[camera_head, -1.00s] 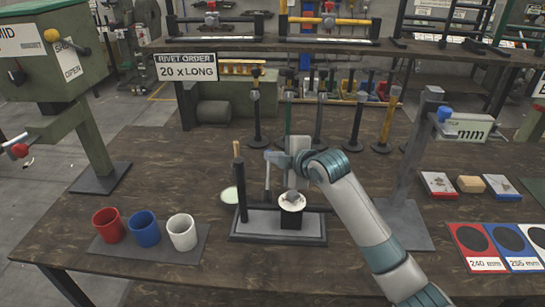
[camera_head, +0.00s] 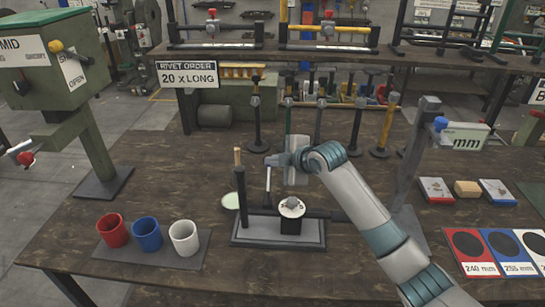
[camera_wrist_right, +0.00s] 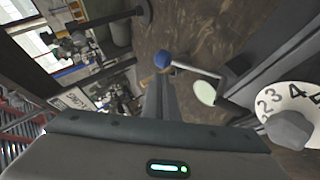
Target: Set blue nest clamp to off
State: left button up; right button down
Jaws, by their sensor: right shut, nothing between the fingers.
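A small press stands on a dark base plate (camera_head: 278,233) in the middle of the bench, with a white numbered dial (camera_head: 291,207). A thin upright lever (camera_head: 268,185) rises on its left side. In the right wrist view a lever ends in a blue ball knob (camera_wrist_right: 163,59), near the dial (camera_wrist_right: 288,103). My right gripper (camera_head: 272,160) is shut and empty, its tips at the top of the lever in the head view. I cannot tell whether they touch it. The clamp's marking is not readable. My left gripper is not in view.
Red, blue and white cups (camera_head: 147,233) stand on a mat at the front left. A green machine (camera_head: 58,65) stands at the left. A gauge with a blue knob (camera_head: 441,123) stands right of my arm. Several upright posts (camera_head: 257,110) line the back.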

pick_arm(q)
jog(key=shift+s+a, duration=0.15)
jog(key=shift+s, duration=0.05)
pick_arm(e)
jog(key=shift+w+f, duration=0.4)
jog(key=shift+w, duration=0.4)
pick_arm(q)
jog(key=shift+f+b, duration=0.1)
jog(key=shift+b, duration=0.2)
pick_arm(e)
jog(key=shift+s+d+r, duration=0.1)
jog(key=shift+d, duration=0.05)
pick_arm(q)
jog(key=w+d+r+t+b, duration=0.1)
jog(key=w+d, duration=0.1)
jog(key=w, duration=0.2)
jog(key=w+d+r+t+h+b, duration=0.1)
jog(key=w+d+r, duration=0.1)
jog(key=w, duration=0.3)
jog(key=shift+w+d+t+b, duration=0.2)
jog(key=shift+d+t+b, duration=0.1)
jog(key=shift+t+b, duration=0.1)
pick_arm(e)
jog(key=v, duration=1.7)
jog(key=shift+r, duration=0.2)
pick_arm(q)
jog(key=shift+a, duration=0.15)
